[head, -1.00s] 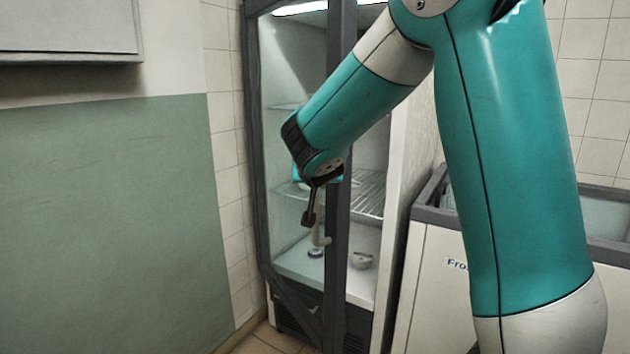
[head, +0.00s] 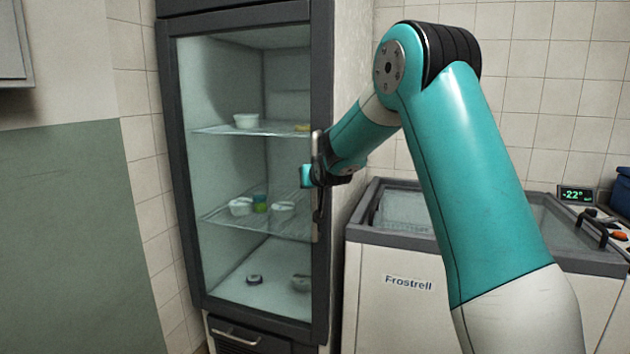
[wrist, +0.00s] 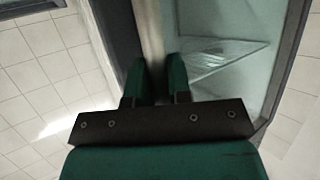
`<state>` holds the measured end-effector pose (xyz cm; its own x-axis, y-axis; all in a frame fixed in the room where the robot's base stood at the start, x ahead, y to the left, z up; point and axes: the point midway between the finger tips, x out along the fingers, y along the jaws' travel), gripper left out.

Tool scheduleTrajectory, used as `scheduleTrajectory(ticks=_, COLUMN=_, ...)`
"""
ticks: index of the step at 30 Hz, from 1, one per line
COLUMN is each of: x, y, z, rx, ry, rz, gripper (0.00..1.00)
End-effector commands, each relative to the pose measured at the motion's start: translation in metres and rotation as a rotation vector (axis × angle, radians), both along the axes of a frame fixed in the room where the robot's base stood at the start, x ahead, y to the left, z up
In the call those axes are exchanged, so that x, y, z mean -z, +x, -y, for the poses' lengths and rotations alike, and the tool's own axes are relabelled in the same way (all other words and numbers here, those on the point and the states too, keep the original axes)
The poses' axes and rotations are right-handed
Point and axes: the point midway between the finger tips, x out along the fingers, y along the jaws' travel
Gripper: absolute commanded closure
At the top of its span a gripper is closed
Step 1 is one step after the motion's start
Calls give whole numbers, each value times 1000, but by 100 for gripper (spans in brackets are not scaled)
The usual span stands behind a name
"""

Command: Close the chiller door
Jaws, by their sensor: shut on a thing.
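The chiller door (head: 322,90) is a dark-framed glass door on the tall chiller. It lies flush, or nearly so, across the chiller's front; I cannot make out a gap. The upright door handle (head: 316,222) is on the door's right side. My gripper (head: 310,177) is shut on the handle, and its fingers partly hide it. In the wrist view, the two fingers (wrist: 157,85) are on either side of the pale handle bar (wrist: 150,35), with the door glass to the right.
White bowls and small jars stand on the shelves (head: 225,130) behind the glass. A white chest freezer (head: 390,310) marked Frostrell stands close to the right, under my arm. A tiled wall (head: 150,180) and a green panel (head: 70,230) are on the left.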

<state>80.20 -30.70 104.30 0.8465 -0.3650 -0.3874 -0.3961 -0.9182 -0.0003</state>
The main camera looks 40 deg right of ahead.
Motion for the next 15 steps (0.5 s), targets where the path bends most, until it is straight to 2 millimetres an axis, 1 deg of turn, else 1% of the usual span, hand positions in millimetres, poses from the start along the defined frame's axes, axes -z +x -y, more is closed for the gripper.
scheduleTrajectory(ticks=1, x=-2, y=0, z=7, rx=14, ry=-7, rz=8, gripper=100)
scheduleTrajectory(ticks=9, x=-3, y=-1, z=11, rx=20, ry=-10, rz=12, gripper=100)
scheduleTrajectory(ticks=10, x=-3, y=-1, z=11, rx=20, ry=-10, rz=12, gripper=74)
scheduleTrajectory(ticks=11, x=-3, y=-1, z=11, rx=20, ry=-10, rz=12, gripper=67)
scheduleTrajectory(ticks=12, x=-3, y=-1, z=11, rx=20, ry=-9, rz=11, gripper=58)
scheduleTrajectory(ticks=13, x=-3, y=-1, z=11, rx=20, ry=-9, rz=11, gripper=56)
scheduleTrajectory(ticks=15, x=-3, y=-1, z=11, rx=21, ry=-9, rz=10, gripper=56)
